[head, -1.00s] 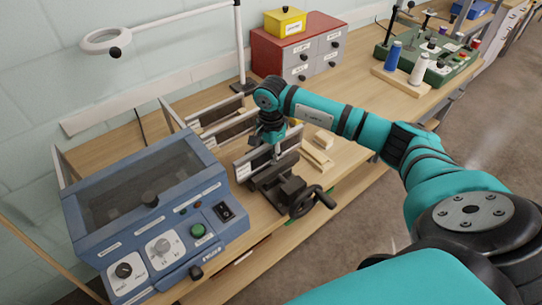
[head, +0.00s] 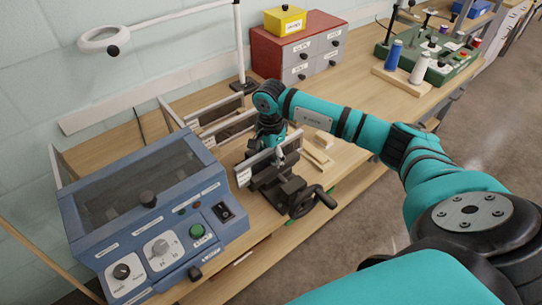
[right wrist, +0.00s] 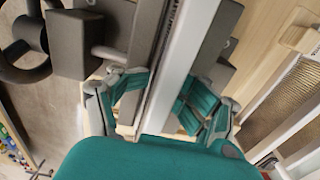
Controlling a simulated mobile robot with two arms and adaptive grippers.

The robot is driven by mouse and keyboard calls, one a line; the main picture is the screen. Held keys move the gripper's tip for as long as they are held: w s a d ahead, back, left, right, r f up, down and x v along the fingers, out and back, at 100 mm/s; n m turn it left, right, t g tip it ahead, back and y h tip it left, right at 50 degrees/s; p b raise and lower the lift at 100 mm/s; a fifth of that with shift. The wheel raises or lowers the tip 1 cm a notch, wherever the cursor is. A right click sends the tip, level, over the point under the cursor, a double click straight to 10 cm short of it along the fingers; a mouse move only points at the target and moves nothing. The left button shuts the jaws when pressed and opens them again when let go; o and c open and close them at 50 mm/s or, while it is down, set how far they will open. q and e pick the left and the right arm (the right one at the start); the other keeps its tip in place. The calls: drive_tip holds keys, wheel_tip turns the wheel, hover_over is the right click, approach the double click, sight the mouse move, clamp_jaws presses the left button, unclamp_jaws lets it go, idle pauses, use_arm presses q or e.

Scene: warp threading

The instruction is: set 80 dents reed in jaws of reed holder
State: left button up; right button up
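The reed (head: 262,162) has a pale frame bar and a white end label, too small to read. It sits low between the jaws of the black reed holder (head: 289,190), which has a handwheel. My right gripper (head: 277,151) is above the holder and appears shut on the reed's upper bar. In the right wrist view the pale bar (right wrist: 174,75) runs between my right gripper's fingers (right wrist: 165,95), with dark jaws on both sides. Whether the jaws touch the reed is hidden. My left gripper is not in view.
Other framed reeds (head: 222,121) stand in a rack behind the holder. A blue machine (head: 160,215) stands close on the left. Wooden blocks (head: 318,158) lie to the right. A red drawer cabinet (head: 272,52) and thread spools (head: 393,56) are farther back.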

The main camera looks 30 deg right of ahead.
drive_tip(key=shift+s+a+f, duration=0.1)
drive_tip(key=shift+f, duration=0.05)
drive_tip(key=shift+r, duration=0.25)
wheel_tip(320, 180, up, 12)
drive_tip(key=shift+f, duration=0.1)
